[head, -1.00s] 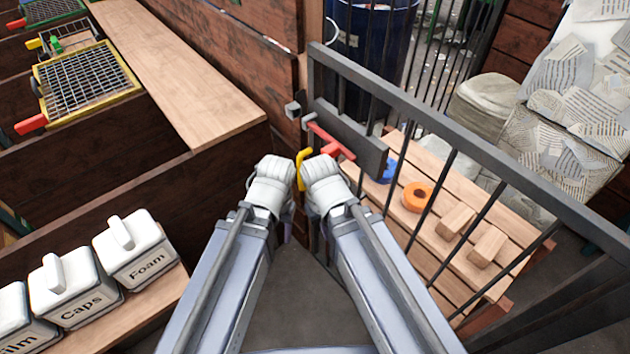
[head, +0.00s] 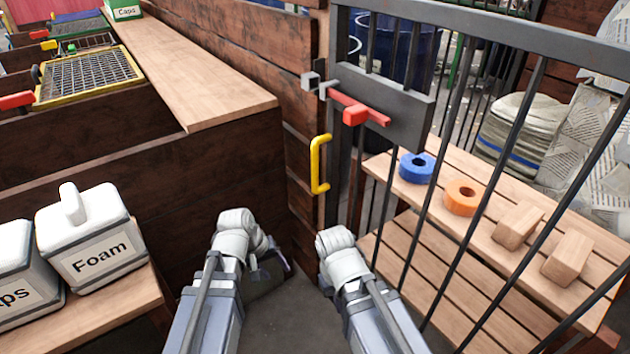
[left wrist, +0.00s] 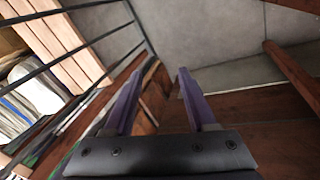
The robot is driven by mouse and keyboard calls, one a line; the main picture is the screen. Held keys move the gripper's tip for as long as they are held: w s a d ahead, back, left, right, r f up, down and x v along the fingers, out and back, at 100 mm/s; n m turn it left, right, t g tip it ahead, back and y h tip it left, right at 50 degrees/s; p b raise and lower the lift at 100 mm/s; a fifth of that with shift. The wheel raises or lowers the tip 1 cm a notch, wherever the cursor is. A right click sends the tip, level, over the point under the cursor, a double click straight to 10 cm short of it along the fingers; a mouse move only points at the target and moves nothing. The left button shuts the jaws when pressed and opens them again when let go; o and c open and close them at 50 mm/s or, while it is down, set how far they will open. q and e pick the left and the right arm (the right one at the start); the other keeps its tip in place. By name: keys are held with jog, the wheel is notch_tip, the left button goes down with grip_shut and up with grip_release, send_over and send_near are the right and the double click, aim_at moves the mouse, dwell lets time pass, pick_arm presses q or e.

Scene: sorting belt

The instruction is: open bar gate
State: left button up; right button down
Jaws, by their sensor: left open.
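The bar gate (head: 516,108) is a dark metal frame with upright bars, standing at the right in the head view. Its latch has a red bar (head: 359,108) on a dark plate (head: 407,118), with the bar's left end at a grey catch (head: 311,82) on the wooden post. A yellow handle (head: 316,165) is fixed below the latch. My left gripper (head: 272,278) is low, left of the handle and apart from it; its two purple fingers (left wrist: 155,98) are spread and empty in the left wrist view. My right arm ends below the handle; its fingers are hidden.
Behind the bars is a slatted wooden bench (head: 395,205) with a blue ring (head: 416,167), an orange ring (head: 462,197) and two wooden blocks (head: 517,225). At left are a long wooden ledge (head: 200,70) and a white "Foam" container (head: 92,240). The floor between the arms is clear.

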pick_arm(q)
jog(key=w+d+n+t+h, duration=0.2)
jog(key=w+d+n+h, duration=0.1)
jog(key=w+d+n, duration=0.15)
jog(key=n+t+h, duration=0.6)
jog(key=n+t, duration=0.3)
jog(key=n, duration=1.1)
send_near(313, 160)
jog(key=x, duration=0.3)
jog(key=shift+b+x, duration=0.45)
jog(key=shift+x, duration=3.6)
jog(key=shift+c, duration=0.4)
grip_shut()
